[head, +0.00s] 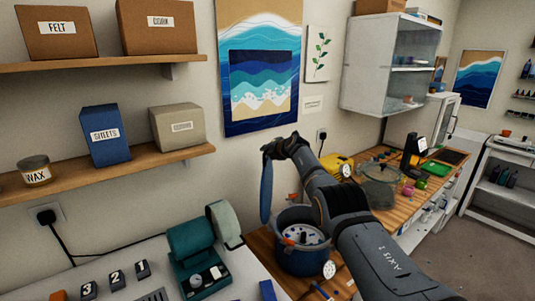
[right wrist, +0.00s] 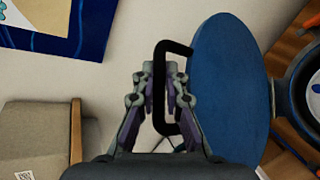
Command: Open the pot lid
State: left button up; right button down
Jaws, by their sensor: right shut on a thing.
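The pot (head: 303,258) is blue and stands on the wooden bench, its top uncovered, with a pale disc with dark spots visible inside. The blue lid (head: 267,190) stands nearly upright at the left of the pot, above its rim. In the right wrist view the lid (right wrist: 231,85) is a blue disc with a black bracket handle (right wrist: 171,48). My right gripper (head: 284,149) is at the lid's upper part; its fingers (right wrist: 160,85) are shut on the handle. The pot's rim (right wrist: 290,85) shows at the right there. My left gripper is not in view.
A teal machine (head: 195,255) stands left of the pot on a white surface. Wall shelves (head: 110,175) with boxes are at the left. A glass-lidded pot (head: 381,185) and a yellow item (head: 337,165) are farther along the bench.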

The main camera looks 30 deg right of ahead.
jog(key=shift+a+f, duration=0.1)
jog(key=shift+f, duration=0.05)
jog(key=c, duration=1.4)
grip_release()
jog(key=shift+s, duration=0.1)
jog(key=shift+s, duration=0.2)
jog(key=s, duration=1.2)
jog(key=shift+s+a+r, duration=0.1)
jog(key=shift+s+r, duration=0.1)
jog(key=shift+r, duration=0.05)
